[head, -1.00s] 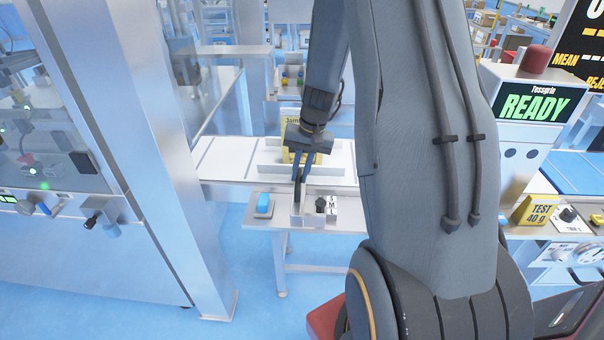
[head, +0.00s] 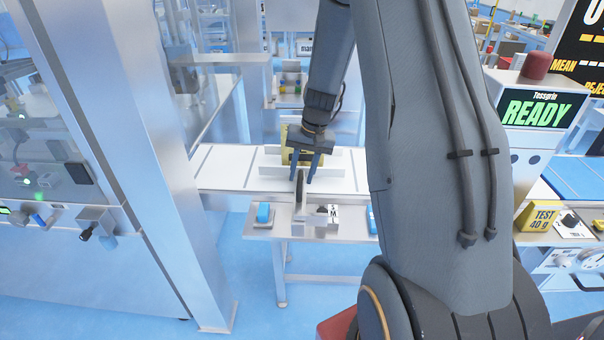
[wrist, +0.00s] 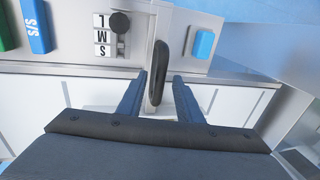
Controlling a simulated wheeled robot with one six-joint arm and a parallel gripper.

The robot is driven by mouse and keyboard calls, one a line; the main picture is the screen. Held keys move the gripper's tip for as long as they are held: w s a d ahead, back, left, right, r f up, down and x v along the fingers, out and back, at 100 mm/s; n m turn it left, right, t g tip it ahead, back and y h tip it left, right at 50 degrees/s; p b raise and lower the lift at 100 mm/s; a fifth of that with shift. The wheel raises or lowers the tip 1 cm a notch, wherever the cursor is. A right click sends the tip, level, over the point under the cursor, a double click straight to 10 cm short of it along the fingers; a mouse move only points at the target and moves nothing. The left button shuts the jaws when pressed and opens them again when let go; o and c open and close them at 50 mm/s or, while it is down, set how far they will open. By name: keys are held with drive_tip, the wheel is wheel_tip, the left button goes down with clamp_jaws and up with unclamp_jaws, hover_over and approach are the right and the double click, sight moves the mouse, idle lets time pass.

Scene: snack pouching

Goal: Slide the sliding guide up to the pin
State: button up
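A black upright handle (wrist: 159,62) stands on a metal slide in the wrist view and seems to belong to the sliding guide. The handle also shows in the head view (head: 299,186). A dark round knob, perhaps the pin, (wrist: 120,22) is beside the S, M, L size plate (wrist: 103,34). The knob and handle are apart. My gripper (wrist: 158,82) is open, one finger on each side of the handle, with gaps on both sides. It also shows in the head view (head: 304,181). Whether the fingertips reach down to the handle's full depth is unclear.
A blue block (wrist: 203,44) sits on the ledge beside the handle. Another blue block, marked S/S, (wrist: 35,25) and a green one (wrist: 6,28) lie beyond the size plate. A yellow pack (head: 291,147) is on the white conveyor (head: 225,170) behind my gripper.

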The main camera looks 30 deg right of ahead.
wheel_tip(320, 180, up, 8)
drive_tip(key=d+b, duration=0.1)
drive_tip(key=b, duration=0.1)
drive_tip(key=shift+s+d+f, duration=0.15)
drive_tip(key=shift+s+f, duration=0.05)
drive_tip(key=shift+s, duration=0.2)
